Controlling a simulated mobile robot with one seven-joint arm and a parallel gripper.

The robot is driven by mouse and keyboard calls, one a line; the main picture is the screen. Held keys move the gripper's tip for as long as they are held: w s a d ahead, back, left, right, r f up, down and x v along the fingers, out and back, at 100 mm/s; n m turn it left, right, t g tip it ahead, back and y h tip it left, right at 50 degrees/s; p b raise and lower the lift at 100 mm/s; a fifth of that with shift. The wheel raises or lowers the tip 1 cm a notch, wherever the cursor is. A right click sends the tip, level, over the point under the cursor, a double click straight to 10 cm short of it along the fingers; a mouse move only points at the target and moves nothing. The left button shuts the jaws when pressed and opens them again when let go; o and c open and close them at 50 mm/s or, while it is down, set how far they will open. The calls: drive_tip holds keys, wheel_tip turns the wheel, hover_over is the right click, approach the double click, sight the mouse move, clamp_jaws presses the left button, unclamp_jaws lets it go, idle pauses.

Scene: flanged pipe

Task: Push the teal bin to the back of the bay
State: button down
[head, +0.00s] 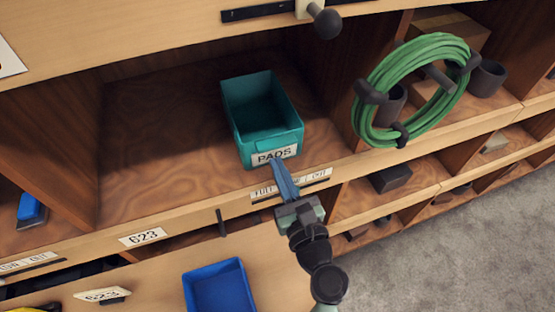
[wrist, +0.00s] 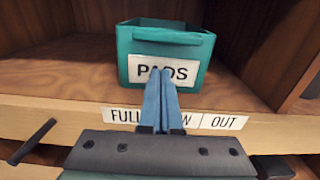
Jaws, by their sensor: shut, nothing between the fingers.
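The teal bin (head: 262,117) stands upright in the wooden bay (head: 150,140), near its front edge and toward the right side. Its front carries a white label reading PADS, and it looks empty. In the wrist view the bin (wrist: 125,65) is straight ahead, with bare shelf behind and beside it. My gripper (head: 277,164) is shut, its blue fingers together and pointing at the bin's front. In the wrist view the fingertips (wrist: 161,74) overlap the lower part of the label. I cannot tell whether they touch it.
A green hose coil (head: 366,100) hangs at the right of the bay opening. A dark knob (head: 326,22) juts out above. A blue bin (head: 218,288) sits lower in front. The bay floor behind and left of the teal bin is clear.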

sight(272, 154)
drive_tip(key=shift+w+a, duration=0.2)
drive_tip(key=shift+w, duration=0.4)
drive_tip(key=shift+x, duration=2.2)
drive_tip(key=shift+s, duration=0.1)
